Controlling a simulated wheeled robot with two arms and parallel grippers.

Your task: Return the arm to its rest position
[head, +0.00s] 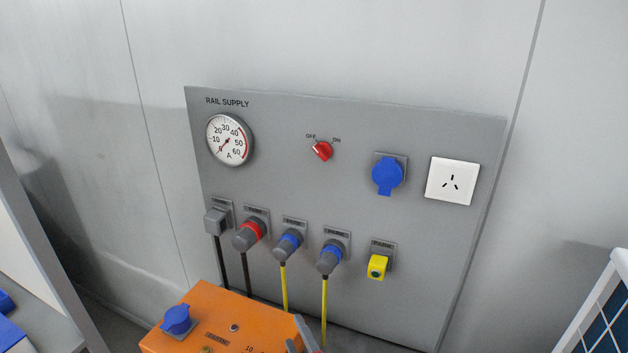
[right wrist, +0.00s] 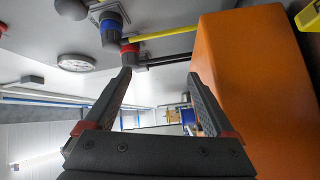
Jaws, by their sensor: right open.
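My right gripper (head: 308,338) shows only in part at the bottom edge of the head view, beside the orange box (head: 215,318). In the right wrist view its two dark fingers (right wrist: 160,76) stand apart with nothing between them. The same orange box (right wrist: 245,75) fills the right side of that view, close beside one finger. My left gripper is in neither view.
A white-framed dark panel (head: 600,315) stands lower right. Bare wall lies above.

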